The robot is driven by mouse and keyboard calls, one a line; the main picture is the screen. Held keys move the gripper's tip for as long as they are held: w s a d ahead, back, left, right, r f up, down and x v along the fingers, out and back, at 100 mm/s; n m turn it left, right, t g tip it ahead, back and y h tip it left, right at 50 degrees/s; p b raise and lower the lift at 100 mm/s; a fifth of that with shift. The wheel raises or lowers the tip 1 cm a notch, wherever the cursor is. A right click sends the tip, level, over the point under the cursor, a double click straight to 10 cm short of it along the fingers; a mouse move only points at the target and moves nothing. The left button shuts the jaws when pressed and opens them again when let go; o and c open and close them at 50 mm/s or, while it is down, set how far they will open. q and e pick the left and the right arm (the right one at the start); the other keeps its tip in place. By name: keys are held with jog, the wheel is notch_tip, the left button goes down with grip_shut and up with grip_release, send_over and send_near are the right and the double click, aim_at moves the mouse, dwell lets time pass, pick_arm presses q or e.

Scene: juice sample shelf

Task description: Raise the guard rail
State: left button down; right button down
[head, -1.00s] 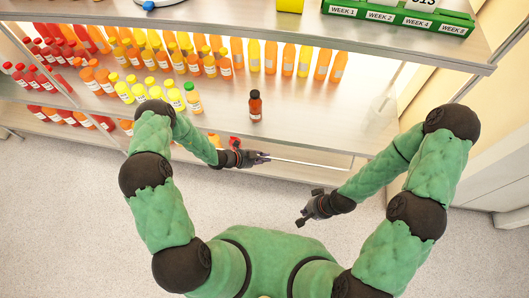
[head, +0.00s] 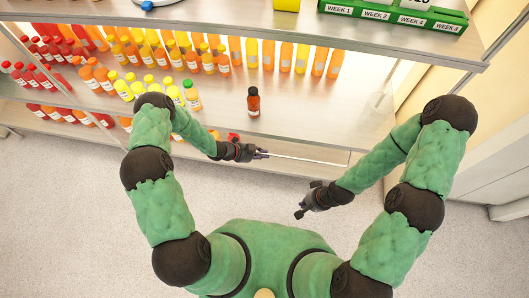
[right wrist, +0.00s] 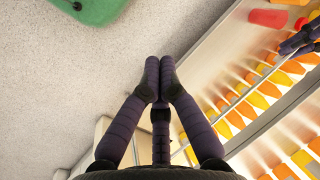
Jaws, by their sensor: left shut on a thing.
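The guard rail (head: 310,161) is a thin pale metal bar along the front edge of the middle shelf. It looks low, near the level of the shelf board. My left gripper (head: 264,154) is shut on the rail near the middle of its length; its fingers hide the part they hold. Its dark fingers also show at the upper right of the right wrist view (right wrist: 299,38). My right gripper (head: 299,214) hangs over the floor, in front of the shelf and apart from the rail. In the right wrist view its fingers (right wrist: 159,62) meet at the tips with nothing between them.
A dark red bottle (head: 253,102) stands alone on the middle shelf (head: 310,117), behind the rail. Rows of orange, yellow and red bottles fill its back and left. A green box with week labels (head: 400,17) is on the upper shelf. The floor (head: 90,210) is clear.

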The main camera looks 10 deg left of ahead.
jog(key=w+a+r+n+h, duration=0.1)
jog(key=w+a+r+h, duration=0.15)
jog(key=w+a, duration=0.7)
jog(key=w+a+r+n+h, duration=0.1)
jog(key=w+a+r+h, duration=0.15)
jog(key=w+a, duration=0.7)
jog(key=w+d+f+y, duration=0.1)
jog(key=w+d+f, duration=0.2)
jog(key=f, duration=0.6)
jog(key=shift+w, duration=0.55)
jog(key=shift+f, duration=0.1)
jog(key=shift+s+r, duration=0.2)
jog(key=shift+s, duration=0.25)
pick_arm(q)
jog(key=c, duration=1.2)
grip_release()
pick_arm(e)
jog(key=shift+s+d, duration=0.1)
pick_arm(q)
jog(key=shift+a, duration=0.1)
